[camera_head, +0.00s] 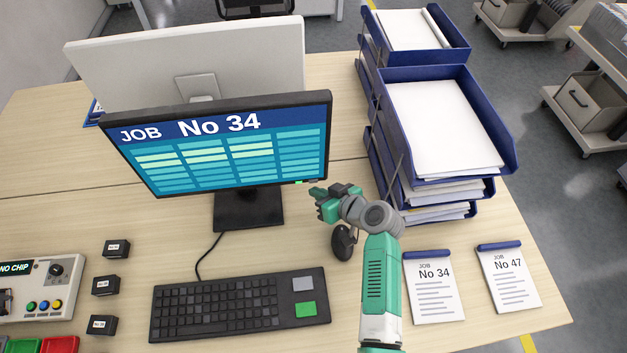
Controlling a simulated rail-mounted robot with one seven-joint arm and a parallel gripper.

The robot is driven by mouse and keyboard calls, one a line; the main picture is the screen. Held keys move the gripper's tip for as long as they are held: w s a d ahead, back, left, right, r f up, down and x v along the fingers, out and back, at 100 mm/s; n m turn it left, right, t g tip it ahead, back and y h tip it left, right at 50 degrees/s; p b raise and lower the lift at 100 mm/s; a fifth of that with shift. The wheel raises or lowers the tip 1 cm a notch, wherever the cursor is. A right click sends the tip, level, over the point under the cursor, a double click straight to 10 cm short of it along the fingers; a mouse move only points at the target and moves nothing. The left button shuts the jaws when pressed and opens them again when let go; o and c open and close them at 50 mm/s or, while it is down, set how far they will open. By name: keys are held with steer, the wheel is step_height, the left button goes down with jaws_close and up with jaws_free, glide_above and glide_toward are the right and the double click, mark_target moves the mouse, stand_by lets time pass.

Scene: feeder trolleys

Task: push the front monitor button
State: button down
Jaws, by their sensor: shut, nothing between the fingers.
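The front monitor (225,150) is black and stands on a dark stand at the left centre of the desk. Its screen shows "JOB No 34" above a grid of blue and pale green cells. A small bright green mark, perhaps the button (301,182), shows at the monitor's lower right edge. My gripper (315,191) is shut and empty, just right of that mark and pointing left at it. I cannot tell whether the fingertips touch the monitor or are a little apart from it.
A black mouse (342,244) lies below my gripper. Blue paper trays (437,72) stand close on the right. A keyboard (240,305), a control box (40,287) and two job pads, No 34 (433,288) and No 47 (508,280), lie in front. A white-backed monitor (190,50) stands behind.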

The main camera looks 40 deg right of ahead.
steer(key=s+a, duration=0.1)
steer(key=s+a+p, duration=0.1)
steer(key=s, duration=0.1)
steer(key=s+a+p, duration=0.1)
steer(key=shift+s+a, duration=0.25)
steer(key=shift+s, duration=0.15)
